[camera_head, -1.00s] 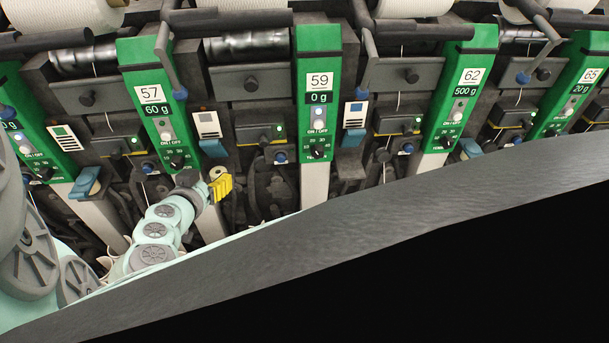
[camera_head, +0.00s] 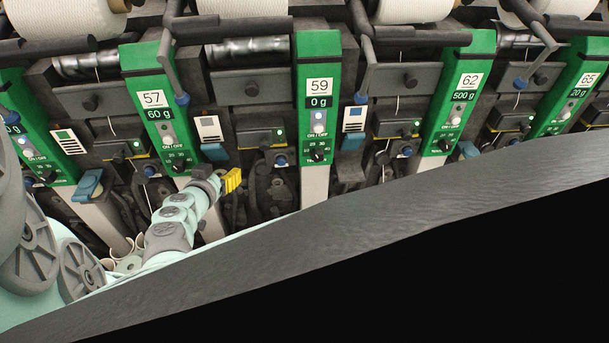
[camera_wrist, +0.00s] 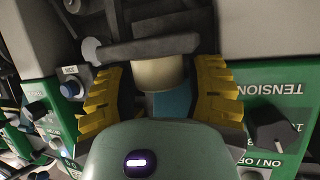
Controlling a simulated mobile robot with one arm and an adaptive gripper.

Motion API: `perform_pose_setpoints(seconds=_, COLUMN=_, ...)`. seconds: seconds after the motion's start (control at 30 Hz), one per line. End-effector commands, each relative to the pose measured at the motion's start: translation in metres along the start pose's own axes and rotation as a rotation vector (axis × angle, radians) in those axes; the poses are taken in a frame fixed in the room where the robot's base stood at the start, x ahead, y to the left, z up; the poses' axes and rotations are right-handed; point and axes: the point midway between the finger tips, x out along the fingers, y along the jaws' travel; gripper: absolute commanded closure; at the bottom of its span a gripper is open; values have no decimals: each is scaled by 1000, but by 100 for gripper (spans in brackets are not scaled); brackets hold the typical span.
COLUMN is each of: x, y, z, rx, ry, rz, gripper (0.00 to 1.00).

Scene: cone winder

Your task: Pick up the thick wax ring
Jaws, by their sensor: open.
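The wax ring (camera_wrist: 158,74) shows in the wrist view as a short, thick cream cylinder, just below a dark grey bar. Behind and below it is a blue part (camera_wrist: 172,104). My gripper (camera_wrist: 160,84), with yellow ribbed fingers, is open, one finger on each side of the ring. A gap shows on the left; on the right the finger is close, and I cannot tell whether it touches. In the head view my gripper (camera_head: 232,180) is beside the lower end of the green number 57 panel (camera_head: 158,115), and I cannot make out the ring there.
The dark bar (camera_wrist: 150,48) with a grey round end lies across the top of the ring. A green panel with a black knob (camera_wrist: 270,128) is close on the right in the wrist view. Blue levers (camera_head: 214,151) and the number 59 panel (camera_head: 319,120) are nearby.

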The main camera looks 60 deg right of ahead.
Motion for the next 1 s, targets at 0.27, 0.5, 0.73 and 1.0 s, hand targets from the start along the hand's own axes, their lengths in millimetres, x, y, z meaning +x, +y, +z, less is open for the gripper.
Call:
perform_pose_setpoints(seconds=0.27, x=2, y=2, z=0, rx=2, ry=0, rz=3, gripper=47)
perform_pose_setpoints(seconds=0.5, x=2, y=1, z=0, rx=2, ry=0, rz=2, gripper=64)
perform_pose_setpoints(seconds=0.73, x=1, y=0, z=0, rx=1, ry=0, rz=1, gripper=83)
perform_pose_setpoints(seconds=1.0, x=1, y=0, z=-1, rx=1, ry=0, rz=0, gripper=82)
